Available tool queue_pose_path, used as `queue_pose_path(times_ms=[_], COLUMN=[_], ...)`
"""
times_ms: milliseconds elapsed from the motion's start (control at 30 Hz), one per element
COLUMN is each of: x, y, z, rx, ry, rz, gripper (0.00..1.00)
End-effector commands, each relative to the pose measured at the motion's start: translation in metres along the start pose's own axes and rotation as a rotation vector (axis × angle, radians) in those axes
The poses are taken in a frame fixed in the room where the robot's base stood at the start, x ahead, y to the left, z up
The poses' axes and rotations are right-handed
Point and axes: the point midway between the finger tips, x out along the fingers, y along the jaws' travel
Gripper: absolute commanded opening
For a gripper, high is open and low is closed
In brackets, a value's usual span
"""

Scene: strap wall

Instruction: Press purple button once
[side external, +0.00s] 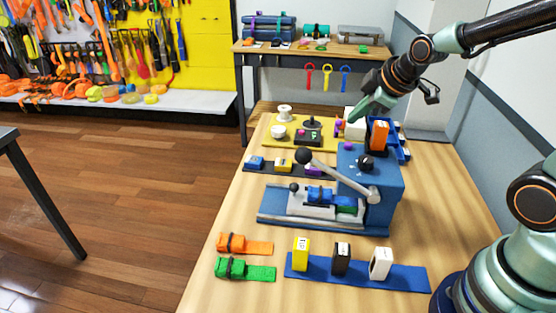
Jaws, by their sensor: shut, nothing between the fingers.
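A small purple knob-like piece (339,126), which looks like the purple button, sits at the left side of a white box (354,130) near the back of the table. My gripper (353,116) reaches in from the upper right and points down and left. Its tip is just above and to the right of the purple piece, over the white box. It is shut with nothing in it. I cannot tell from this view whether the tip touches the box. A second small purple spot (348,146) shows on top of the blue machine.
The blue machine (384,190) with a metal lever stands mid-table, with an orange block (379,135) behind it. A yellow board (290,138) with spools lies at the back left. Several small blocks stand on a blue strip (412,279) in front.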

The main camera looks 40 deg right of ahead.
Motion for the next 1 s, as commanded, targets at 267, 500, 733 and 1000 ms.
queue_pose_path(times_ms=[267, 500, 733, 1000], x=[0.023, 0.028, 0.028, 0.028], y=[-0.013, -0.016, -0.016, -0.015], z=[0.012, 0.015, 0.015, 0.015], rx=[0.000, 0.000, 0.000, 0.000], ry=[-0.001, 0.000, 0.000, 0.001], rz=[-0.001, 0.000, 0.000, 0.001], gripper=[0.00, 0.00, 0.00, 0.00])
